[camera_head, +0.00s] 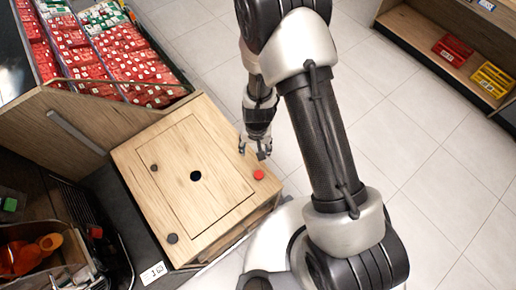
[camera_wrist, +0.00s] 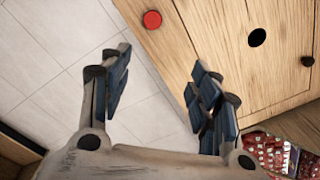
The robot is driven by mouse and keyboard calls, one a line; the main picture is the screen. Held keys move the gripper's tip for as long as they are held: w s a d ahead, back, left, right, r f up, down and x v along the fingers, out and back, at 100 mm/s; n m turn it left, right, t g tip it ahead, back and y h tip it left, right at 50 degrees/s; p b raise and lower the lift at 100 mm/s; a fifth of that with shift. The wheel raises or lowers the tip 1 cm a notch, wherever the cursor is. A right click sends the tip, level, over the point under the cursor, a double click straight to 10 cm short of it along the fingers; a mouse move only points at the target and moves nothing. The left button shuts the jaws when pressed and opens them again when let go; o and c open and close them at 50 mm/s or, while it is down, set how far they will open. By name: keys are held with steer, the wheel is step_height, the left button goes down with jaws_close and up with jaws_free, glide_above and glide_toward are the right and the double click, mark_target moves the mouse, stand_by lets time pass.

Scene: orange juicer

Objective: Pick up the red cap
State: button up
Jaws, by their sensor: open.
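The red cap (camera_head: 259,174) is a small round disc lying near the right edge of the wooden cabinet top (camera_head: 150,140). In the wrist view the red cap (camera_wrist: 152,19) shows at the top, near the edge of the wood, ahead of the fingers and between their lines. My gripper (camera_head: 256,150) is just beyond the cap in the head view, by the cabinet's edge. In the wrist view my gripper (camera_wrist: 158,88) has its dark-padded fingers spread wide, with nothing between them. It is apart from the cap.
A bin of red packets (camera_head: 120,60) stands at the upper left. A machine with orange parts (camera_head: 30,255) is at lower left. Tiled floor lies right.

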step_height(320, 180, down, 4)
steer(key=s+r+p, duration=0.1)
steer(key=s, duration=0.1)
steer(key=b, duration=1.2)
glide_above(259, 175)
steer(key=f, duration=1.2)
steer(key=shift+a+f, duration=0.4)
steer(key=f+b, duration=0.5)
steer(key=shift+w+d+f, duration=0.1)
steer(key=shift+d, duration=0.25)
steer(key=shift+c, duration=0.3)
steer(key=c, duration=0.7)
